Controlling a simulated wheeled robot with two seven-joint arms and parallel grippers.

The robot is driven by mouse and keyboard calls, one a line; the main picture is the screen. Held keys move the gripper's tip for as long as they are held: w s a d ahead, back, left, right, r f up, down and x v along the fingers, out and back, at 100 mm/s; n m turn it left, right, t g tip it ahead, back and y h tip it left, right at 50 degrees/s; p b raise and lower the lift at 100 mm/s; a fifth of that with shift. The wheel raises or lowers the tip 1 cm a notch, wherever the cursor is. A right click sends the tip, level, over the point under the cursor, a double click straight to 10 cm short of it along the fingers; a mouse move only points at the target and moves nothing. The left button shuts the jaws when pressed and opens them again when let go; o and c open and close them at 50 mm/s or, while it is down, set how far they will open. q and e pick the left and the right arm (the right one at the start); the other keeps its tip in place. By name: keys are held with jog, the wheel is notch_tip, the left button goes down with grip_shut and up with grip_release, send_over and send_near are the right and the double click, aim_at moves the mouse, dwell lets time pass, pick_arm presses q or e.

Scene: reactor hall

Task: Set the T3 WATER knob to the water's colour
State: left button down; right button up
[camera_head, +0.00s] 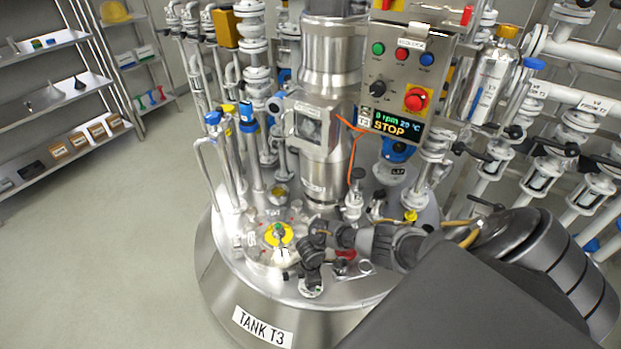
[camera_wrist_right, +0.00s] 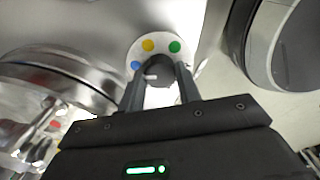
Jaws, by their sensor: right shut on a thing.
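In the right wrist view the knob (camera_wrist_right: 158,67) is a dark round grip on a white dial plate. The plate's edge carries a blue dot (camera_wrist_right: 136,65), a yellow dot (camera_wrist_right: 148,45) and a green dot (camera_wrist_right: 174,46). My right gripper (camera_wrist_right: 159,74) is shut on the knob, one finger on each side. A small white mark shows low on the knob's left, nearest the blue dot; I cannot tell the setting surely. In the head view, a round yellow disc (camera_head: 272,240) with a green centre sits on the tank top. My left gripper is out of view.
The steel tank T3 (camera_head: 222,270) carries many pipes and valves close around my right arm. A control box (camera_head: 396,80) reading STOP stands above. White pipework (camera_head: 580,130) lies right. Shelves (camera_head: 60,105) stand left, with clear floor before them.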

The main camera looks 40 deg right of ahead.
jog(key=shift+r+m+p, duration=0.15)
jog(key=shift+m+p, duration=0.35)
jog(key=shift+m, duration=0.4)
jog(key=m+p, duration=0.1)
jog(key=m, duration=0.1)
jog(key=shift+a+m, duration=0.1)
jog(key=shift+m, duration=0.3)
jog(key=shift+m+p, duration=0.45)
jog(key=shift+m, duration=0.05)
jog(key=m+p, duration=0.1)
jog(key=m, duration=0.2)
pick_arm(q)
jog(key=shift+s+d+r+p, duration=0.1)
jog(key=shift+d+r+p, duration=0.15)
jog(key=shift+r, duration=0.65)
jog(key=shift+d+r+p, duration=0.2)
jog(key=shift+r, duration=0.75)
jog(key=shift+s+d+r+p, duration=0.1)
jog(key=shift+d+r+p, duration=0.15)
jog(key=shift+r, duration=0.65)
pick_arm(e)
jog(key=shift+m, duration=1.9)
jog(key=o, duration=1)
jog(key=shift+c, duration=0.2)
